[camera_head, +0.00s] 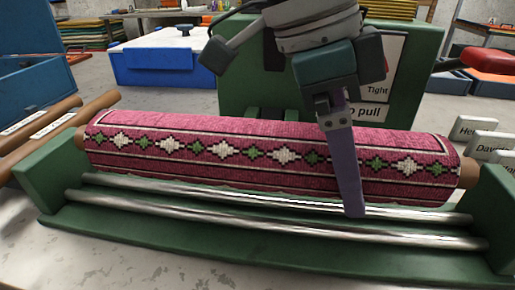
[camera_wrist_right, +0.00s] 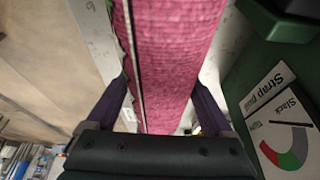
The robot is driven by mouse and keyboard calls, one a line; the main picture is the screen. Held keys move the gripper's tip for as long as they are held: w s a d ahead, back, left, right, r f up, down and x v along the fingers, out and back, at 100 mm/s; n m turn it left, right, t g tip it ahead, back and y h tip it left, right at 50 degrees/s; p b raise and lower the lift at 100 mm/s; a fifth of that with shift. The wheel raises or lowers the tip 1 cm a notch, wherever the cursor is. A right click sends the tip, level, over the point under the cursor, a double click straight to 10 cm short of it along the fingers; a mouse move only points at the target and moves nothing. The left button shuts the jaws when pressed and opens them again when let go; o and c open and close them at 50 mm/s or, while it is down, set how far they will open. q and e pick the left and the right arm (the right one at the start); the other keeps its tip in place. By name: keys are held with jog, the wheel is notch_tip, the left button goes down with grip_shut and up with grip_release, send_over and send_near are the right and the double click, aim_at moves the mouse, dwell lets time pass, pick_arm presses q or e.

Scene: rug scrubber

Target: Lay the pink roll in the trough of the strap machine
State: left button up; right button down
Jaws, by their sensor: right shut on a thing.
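The pink roll (camera_head: 205,152), a patterned rug on a wooden core, lies lengthwise across the green strap machine (camera_head: 235,252). The core ends stick out near the machine's two end blocks. Two metal rods (camera_head: 270,221) run along the trough in front of and below the roll. I cannot tell whether the roll touches them or hangs just above. My right gripper (camera_head: 345,165) comes down from above and is shut on the roll, right of its middle. One purple finger shows in front; the other is hidden behind. In the right wrist view both fingers flank the roll (camera_wrist_right: 175,50). My left gripper is out of view.
The machine's tall green housing (camera_head: 250,75) with a strap-pull gauge stands behind the roll. Brown cores (camera_head: 45,122) with labels lie at the left. Name cards (camera_head: 480,127) stand at the right. A blue box (camera_head: 150,62) stands behind.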

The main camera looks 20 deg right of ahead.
aim_at(312, 129)
notch_tip(312, 129, down, 4)
jog(key=b, duration=0.3)
jog(key=shift+f, duration=0.15)
grip_release()
jog(key=shift+f, duration=0.1)
jog(key=shift+r, duration=0.3)
jog(key=p+v, duration=0.1)
jog(key=v, duration=0.9)
jog(key=shift+w+a+r, duration=0.1)
jog(key=shift+r, duration=0.25)
jog(key=shift+w+a+r, duration=0.1)
jog(key=shift+r, duration=0.4)
